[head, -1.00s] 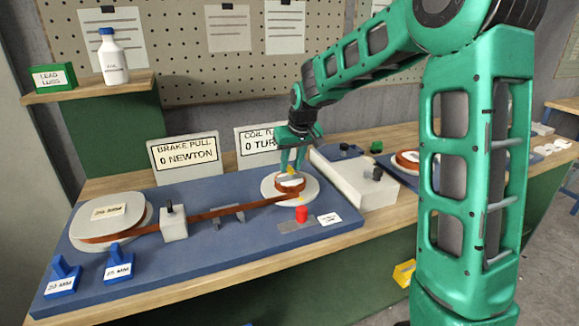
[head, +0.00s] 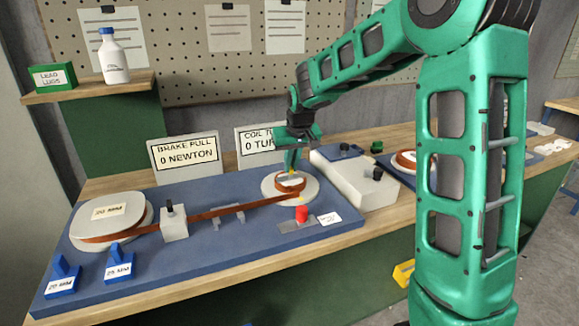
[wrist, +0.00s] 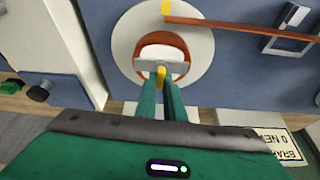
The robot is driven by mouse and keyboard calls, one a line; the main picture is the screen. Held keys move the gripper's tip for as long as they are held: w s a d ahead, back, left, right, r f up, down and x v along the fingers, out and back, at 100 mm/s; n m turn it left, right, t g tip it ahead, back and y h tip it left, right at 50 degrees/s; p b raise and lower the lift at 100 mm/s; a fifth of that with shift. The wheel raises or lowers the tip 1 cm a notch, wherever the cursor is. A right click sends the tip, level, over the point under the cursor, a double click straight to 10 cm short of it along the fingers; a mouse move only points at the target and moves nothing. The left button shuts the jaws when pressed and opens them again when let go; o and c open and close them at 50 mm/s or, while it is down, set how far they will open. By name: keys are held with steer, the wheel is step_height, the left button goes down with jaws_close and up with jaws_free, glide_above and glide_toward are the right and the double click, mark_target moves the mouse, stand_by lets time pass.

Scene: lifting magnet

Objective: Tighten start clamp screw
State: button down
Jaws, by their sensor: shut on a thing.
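The yellow screw (wrist: 161,76) sits at a grey clamp bar (wrist: 150,66) across the white core of the round winding former (wrist: 203,62). My gripper (wrist: 160,84) is shut on this screw, its two green fingers on either side of the yellow head. In the head view my gripper (head: 291,160) reaches down over the white former (head: 268,188), and its fingers partly hide the screw. A copper strip (head: 228,211) runs from the large spool (head: 140,220) at left to the former and curves around its core. A yellow marker (wrist: 166,7) lies at the strip near the former's rim.
A red knob (head: 302,214) stands on a grey plate just in front of the former. A cream box (head: 358,182) with black knobs stands close at right. Two signs (head: 185,155) stand behind. Blue blocks (head: 118,262) stand front left. The blue board's front middle is clear.

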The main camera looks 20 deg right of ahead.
steer(key=m, duration=0.2)
steer(key=m+h, duration=0.1)
steer(key=m, duration=0.1)
steer(key=m+h, duration=0.1)
steer(key=shift+w+a+m+g, duration=0.15)
steer(key=shift+a+m+g, duration=0.15)
steer(key=shift+m, duration=0.1)
steer(key=m+g, duration=0.1)
steer(key=m, duration=0.2)
steer(key=m+g+h, duration=0.1)
steer(key=m, duration=0.2)
steer(key=shift+w+a+h, duration=0.15)
steer(key=shift+w+h, duration=0.05)
steer(key=shift+h, duration=0.1)
steer(key=m+g, duration=0.1)
steer(key=m, duration=0.4)
steer(key=shift+w+r+m+g, duration=0.1)
steer(key=shift+w+m+g, duration=0.1)
steer(key=shift+m+g, duration=0.15)
steer(key=shift+w+r+m+g, duration=0.1)
steer(key=shift+m+g, duration=0.55)
steer(key=shift+m, duration=0.8)
steer(key=c, duration=2)
jaws_free()
steer(key=shift+o, duration=0.7)
steer(key=shift+m, duration=0.3)
steer(key=v, duration=1)
steer(key=shift+w+a+r, duration=0.2)
steer(key=shift+w+r, duration=0.05)
